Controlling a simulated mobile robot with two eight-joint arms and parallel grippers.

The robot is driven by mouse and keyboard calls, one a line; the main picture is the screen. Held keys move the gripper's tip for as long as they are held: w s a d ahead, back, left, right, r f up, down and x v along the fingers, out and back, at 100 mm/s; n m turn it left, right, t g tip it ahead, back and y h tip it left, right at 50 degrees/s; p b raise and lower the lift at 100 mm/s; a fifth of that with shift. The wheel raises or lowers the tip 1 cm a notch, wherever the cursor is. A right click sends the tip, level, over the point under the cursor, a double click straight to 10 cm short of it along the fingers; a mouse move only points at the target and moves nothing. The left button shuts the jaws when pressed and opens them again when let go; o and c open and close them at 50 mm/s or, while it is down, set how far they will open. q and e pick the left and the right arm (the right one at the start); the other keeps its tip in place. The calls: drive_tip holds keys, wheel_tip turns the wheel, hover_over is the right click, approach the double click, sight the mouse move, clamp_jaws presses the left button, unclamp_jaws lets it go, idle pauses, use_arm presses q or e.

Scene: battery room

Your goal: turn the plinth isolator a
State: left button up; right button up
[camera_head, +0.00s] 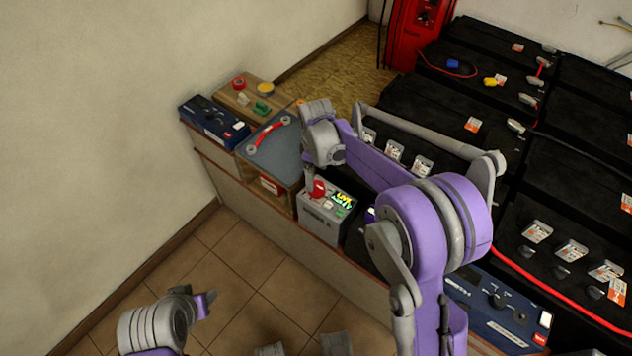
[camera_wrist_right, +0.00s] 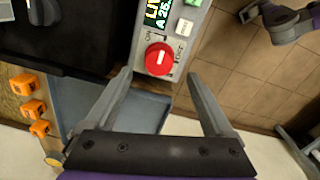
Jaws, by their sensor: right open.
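A red rotary knob (camera_wrist_right: 158,58), which I take for the plinth isolator a, sits on a grey box (camera_wrist_right: 184,52) with a lit green and yellow display above it and ON marked beside it. In the head view the red knob (camera_head: 318,188) is on the front left of the grey box (camera_head: 320,226). My right gripper (camera_wrist_right: 159,75) is open, with its fingertips on either side of the knob's near end. I cannot tell whether they touch it. In the head view its fingers are hard to make out below the wrist. My left gripper (camera_head: 208,302) is at lower left, away from the box.
A blue-grey tray (camera_head: 275,153) holds a red cable. Black battery blocks (camera_head: 440,100) fill the right. The tiled floor (camera_head: 245,255) is open at lower left.

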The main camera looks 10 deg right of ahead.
sight(317, 185)
wheel_tip(317, 185, down, 5)
drive_tip(key=shift+w+d+f, duration=0.1)
drive_tip(key=shift+w, duration=0.05)
drive_tip(key=c, duration=1.4)
